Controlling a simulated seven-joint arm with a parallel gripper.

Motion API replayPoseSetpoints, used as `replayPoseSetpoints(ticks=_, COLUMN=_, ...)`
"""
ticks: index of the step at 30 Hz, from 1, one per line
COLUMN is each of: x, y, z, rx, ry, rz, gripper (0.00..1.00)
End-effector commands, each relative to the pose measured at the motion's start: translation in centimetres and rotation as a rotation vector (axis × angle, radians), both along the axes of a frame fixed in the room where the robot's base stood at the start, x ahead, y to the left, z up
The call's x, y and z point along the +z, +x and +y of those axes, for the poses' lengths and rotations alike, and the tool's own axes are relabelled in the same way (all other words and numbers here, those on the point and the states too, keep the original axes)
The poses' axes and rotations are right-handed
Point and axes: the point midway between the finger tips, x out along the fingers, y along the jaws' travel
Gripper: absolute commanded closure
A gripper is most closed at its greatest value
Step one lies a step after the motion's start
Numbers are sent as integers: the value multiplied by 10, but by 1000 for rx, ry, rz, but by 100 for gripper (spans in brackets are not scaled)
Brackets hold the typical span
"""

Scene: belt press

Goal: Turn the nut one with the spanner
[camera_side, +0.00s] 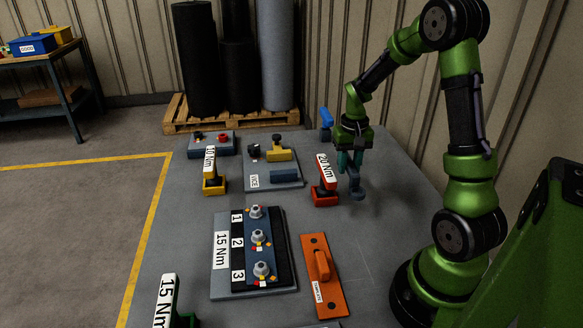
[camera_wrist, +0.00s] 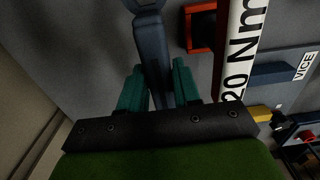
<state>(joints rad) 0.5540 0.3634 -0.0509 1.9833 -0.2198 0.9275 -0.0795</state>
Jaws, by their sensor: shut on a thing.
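My gripper (camera_side: 352,163) has teal fingers and is shut on a blue-grey spanner (camera_side: 357,190), whose head hangs below the fingers. In the wrist view the spanner (camera_wrist: 152,45) runs between the two fingers of my gripper (camera_wrist: 158,84) and its far end is cut by the top edge. The nut one (camera_side: 256,211) is a grey nut beside label 1, at the far end of a row of nuts on the dark block of the plate marked 15 Nm (camera_side: 221,250). My gripper is behind and to the right of it, well apart.
A red tool marked 20 Nm (camera_side: 326,180) stands just left of the spanner. A yellow 10 Nm tool (camera_side: 211,170) and a vice plate (camera_side: 290,186) are further left. An orange plate with a handle (camera_side: 322,275) lies right of the nuts. A green 15 Nm tool (camera_side: 168,300) is in front.

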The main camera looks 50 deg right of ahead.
Motion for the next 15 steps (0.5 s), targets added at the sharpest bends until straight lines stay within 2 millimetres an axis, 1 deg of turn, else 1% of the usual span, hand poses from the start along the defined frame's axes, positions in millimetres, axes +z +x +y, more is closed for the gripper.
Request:
replayPoseSetpoints(ticks=2, x=3, y=1, z=0, rx=0, ry=-2, rz=-2, gripper=100)
replayPoseSetpoints(ticks=5, x=16, y=1, z=-1, rx=0, ry=-4, rz=-5, gripper=100)
replayPoseSetpoints(ticks=8, x=40, y=2, z=-1, rx=0, ry=-5, rz=-8, gripper=100)
replayPoseSetpoints(ticks=12, x=76, y=1, z=0, rx=-1, ry=-4, rz=-8, gripper=100)
replayPoseSetpoints(ticks=15, x=97, y=1, z=0, rx=0, ry=-4, rz=-7, gripper=100)
